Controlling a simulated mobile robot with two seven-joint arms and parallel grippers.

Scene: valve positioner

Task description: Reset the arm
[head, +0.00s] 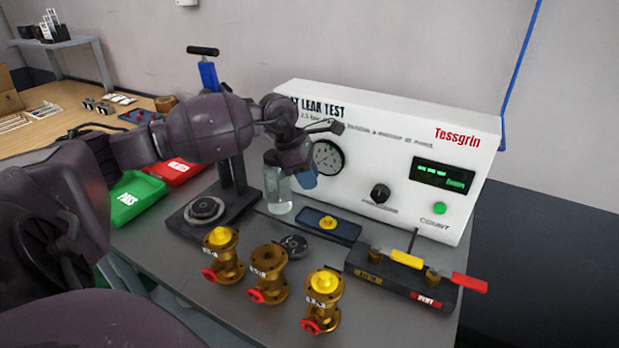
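My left arm comes in from the left and reaches across to the front of the white leak test unit (470,180). My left gripper (300,165) is above and partly in front of a clear jar (280,196). A small blue part shows beside the gripper; what it belongs to is unclear. The fingertips are not clear, so I cannot tell whether the gripper is open or shut. My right gripper is not in view.
Three brass valves with red handwheels stand at the front: left (222,262), middle (268,280), right (322,300). A black manifold (385,282) has yellow and red levers. A press (185,220), green tray (130,205) and red tray (178,172) stand left.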

